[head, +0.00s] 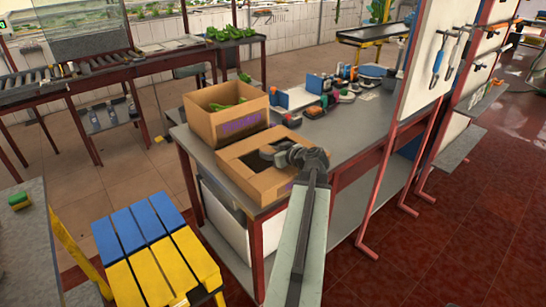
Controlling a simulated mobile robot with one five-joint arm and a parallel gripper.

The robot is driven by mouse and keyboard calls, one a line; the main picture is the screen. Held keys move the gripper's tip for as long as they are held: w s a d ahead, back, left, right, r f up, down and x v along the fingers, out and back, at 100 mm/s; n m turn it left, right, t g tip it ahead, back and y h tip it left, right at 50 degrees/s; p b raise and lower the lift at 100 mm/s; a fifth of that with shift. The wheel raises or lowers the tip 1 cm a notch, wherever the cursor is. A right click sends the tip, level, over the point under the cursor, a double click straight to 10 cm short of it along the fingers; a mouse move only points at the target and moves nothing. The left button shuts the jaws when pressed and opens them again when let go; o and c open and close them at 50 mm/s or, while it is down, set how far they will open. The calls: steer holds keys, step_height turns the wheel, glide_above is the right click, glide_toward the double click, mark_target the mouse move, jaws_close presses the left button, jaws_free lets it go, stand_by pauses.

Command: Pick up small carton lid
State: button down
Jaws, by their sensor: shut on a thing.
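A low brown open carton (236,158) sits at the near left end of the grey work table (345,140). Its inside looks dark, and purple print shows on its near side. My gripper (282,156) is over the right part of this carton, at the end of my arm reaching up from the bottom of the view. It is shut on the small carton lid, which is mostly hidden by the jaws and hard to tell from the carton. I cannot tell whether the lid is lifted clear.
A taller brown carton (226,125) with green produce stands just behind. Several small coloured items and tools (320,88) lie farther along the table. A white tool panel (426,65) rises at right. A blue and yellow slatted stool (155,250) stands at front left.

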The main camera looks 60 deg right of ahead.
step_height(320, 180, up, 10)
steer(key=p, duration=1)
steer(key=shift+r, duration=0.1)
